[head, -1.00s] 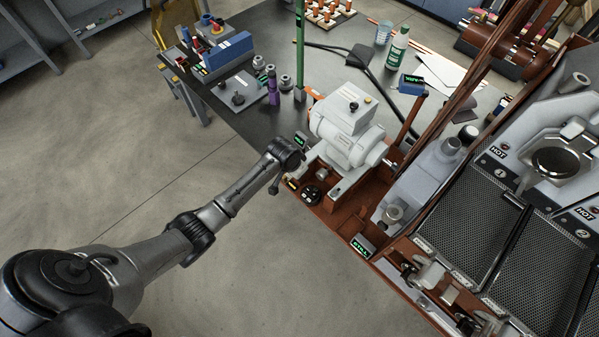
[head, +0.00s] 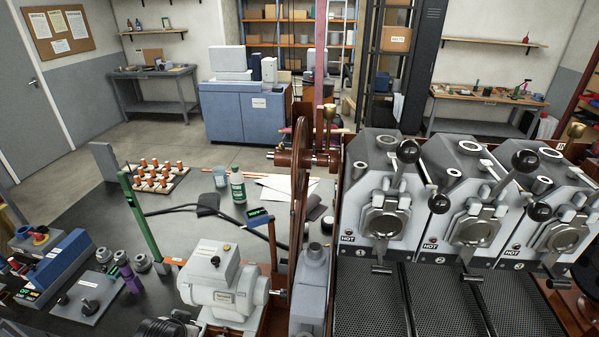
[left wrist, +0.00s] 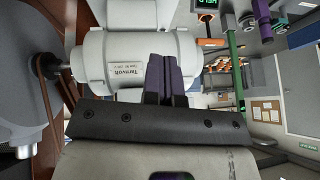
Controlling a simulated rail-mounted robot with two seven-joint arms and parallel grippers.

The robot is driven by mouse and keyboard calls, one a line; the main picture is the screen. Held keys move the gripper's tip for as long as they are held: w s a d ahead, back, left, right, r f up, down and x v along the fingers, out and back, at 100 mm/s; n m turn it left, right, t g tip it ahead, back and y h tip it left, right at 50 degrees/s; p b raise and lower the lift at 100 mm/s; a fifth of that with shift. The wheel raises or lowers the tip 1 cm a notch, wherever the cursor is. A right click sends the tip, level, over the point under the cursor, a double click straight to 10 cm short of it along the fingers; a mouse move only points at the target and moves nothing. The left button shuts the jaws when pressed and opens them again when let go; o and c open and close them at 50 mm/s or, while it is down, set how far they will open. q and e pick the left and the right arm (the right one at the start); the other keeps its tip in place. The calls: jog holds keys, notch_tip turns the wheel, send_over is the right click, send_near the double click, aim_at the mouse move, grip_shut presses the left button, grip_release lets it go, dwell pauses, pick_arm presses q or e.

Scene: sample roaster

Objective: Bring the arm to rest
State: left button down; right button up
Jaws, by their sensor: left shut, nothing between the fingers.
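My left gripper (left wrist: 160,80) shows in the left wrist view with its dark purple fingers shut together and nothing between them. The fingers lie in front of the white motor housing (left wrist: 118,52); I cannot tell whether they touch it. In the head view the motor housing (head: 222,285) sits at the lower centre-left. A dark joint of my left arm shows at the bottom edge there, and the left gripper itself is out of that view. My right gripper is in neither view.
The roaster (head: 470,232) with its black mesh trays fills the right.

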pick_arm(q)
jog(key=s+d+r+t, duration=0.1)
jog(key=s+d+r, duration=0.15)
jog(key=s, duration=0.55)
jog(key=s+d+r+t, duration=0.1)
jog(key=s+d, duration=0.2)
jog(key=s, duration=0.5)
jog(key=s+d+f+g+h, duration=0.15)
jog(key=s+f, duration=0.25)
jog(key=s, duration=0.4)
jog(key=s+d+f+g+y, duration=0.1)
jog(key=s+f+g, duration=0.2)
jog(key=s+f, duration=0.35)
notch_tip(320, 180, up, 26)
jog(key=s+p, duration=0.1)
jog(key=p, duration=2.2)
jog(key=shift+s+a+f+p, duration=0.15)
jog(key=shift+s+f+p, duration=0.1)
jog(key=shift+s+p, duration=0.15)
jog(key=shift+h, duration=0.25)
jog(key=shift+s, duration=0.1)
